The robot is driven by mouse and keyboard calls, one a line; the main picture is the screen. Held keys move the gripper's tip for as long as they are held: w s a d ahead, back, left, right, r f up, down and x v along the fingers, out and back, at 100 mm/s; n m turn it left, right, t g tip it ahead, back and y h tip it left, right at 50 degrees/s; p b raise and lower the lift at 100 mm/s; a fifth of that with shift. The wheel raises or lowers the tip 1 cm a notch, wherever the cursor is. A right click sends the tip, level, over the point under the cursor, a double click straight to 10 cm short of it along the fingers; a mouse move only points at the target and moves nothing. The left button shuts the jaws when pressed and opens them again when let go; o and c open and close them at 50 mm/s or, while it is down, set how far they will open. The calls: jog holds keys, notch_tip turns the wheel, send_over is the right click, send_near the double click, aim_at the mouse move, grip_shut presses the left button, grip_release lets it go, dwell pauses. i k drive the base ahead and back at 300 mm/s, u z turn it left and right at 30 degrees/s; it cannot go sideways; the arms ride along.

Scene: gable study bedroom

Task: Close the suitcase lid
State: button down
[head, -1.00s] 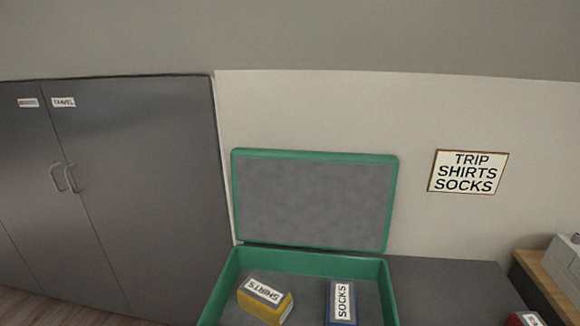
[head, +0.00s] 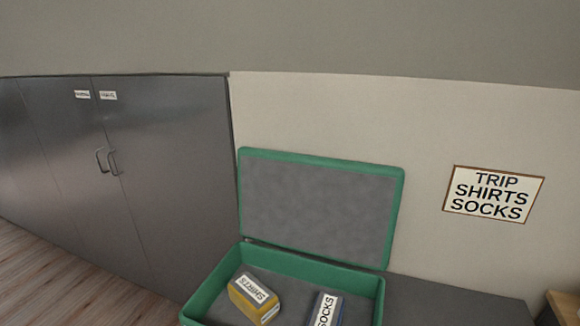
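The green suitcase (head: 307,270) lies open on a dark grey surface against the wall. Its lid (head: 318,210) stands upright at the back, with a green rim and a grey lining. Inside the suitcase are a yellow box labelled SHIRTS (head: 256,297) at the left and a blue box labelled SOCKS (head: 327,309) to its right. The front of the suitcase is cut off by the lower picture edge. My gripper is not in view.
A dark grey double-door cupboard (head: 170,180) stands shut at the left, close beside the suitcase. A sign reading TRIP SHIRTS SOCKS (head: 493,194) hangs on the wall. Bare dark surface (head: 450,303) lies right of the suitcase. Wooden floor (head: 70,285) shows at lower left.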

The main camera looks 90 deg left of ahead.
aim_at(340, 210)
jog(key=z, duration=0.05)
jog(key=k, duration=2.45)
jog(key=u, duration=1.95)
jog(key=i, duration=1.2)
jog(key=u, duration=0.05)
